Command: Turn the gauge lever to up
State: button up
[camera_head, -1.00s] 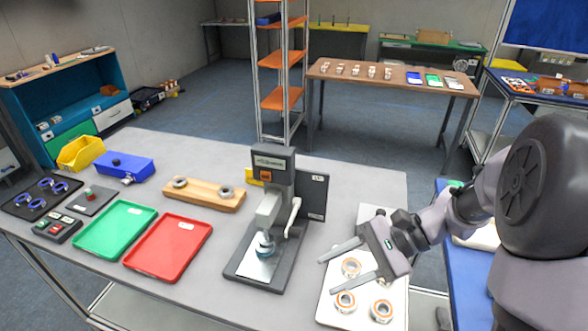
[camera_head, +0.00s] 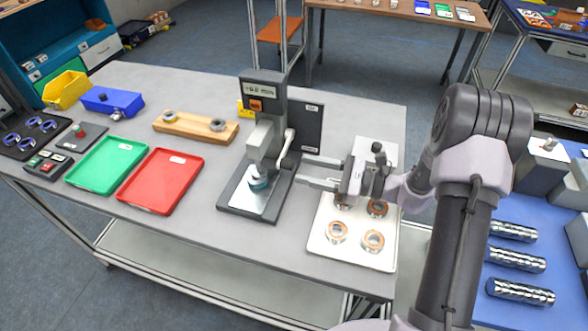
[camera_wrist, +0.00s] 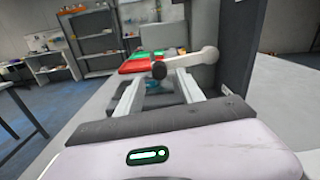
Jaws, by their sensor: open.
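The gauge (camera_head: 265,88) is a dark grey stand with a small display, standing on the grey table. Its pale lever (camera_head: 287,147) is on the right side and slants downward from its pivot. In the wrist view the lever (camera_wrist: 197,57) runs from the pivot at right to a dark knob (camera_wrist: 158,70) at left. My gripper (camera_head: 300,171) is open and empty, just right of the lever, fingers pointing left. In the wrist view the knob appears between the lines of my fingers (camera_wrist: 160,88), near their tips; contact cannot be told.
A blue part (camera_head: 259,182) sits under the gauge head. A dark panel (camera_head: 306,125) stands behind the lever. A white tray (camera_head: 318,240) with several copper-coloured rings lies below my gripper. Red (camera_head: 150,190) and green (camera_head: 100,172) trays lie left.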

jog(key=x, duration=0.4)
jog(key=shift+a, duration=0.1)
grip_shut()
dwell(1.4)
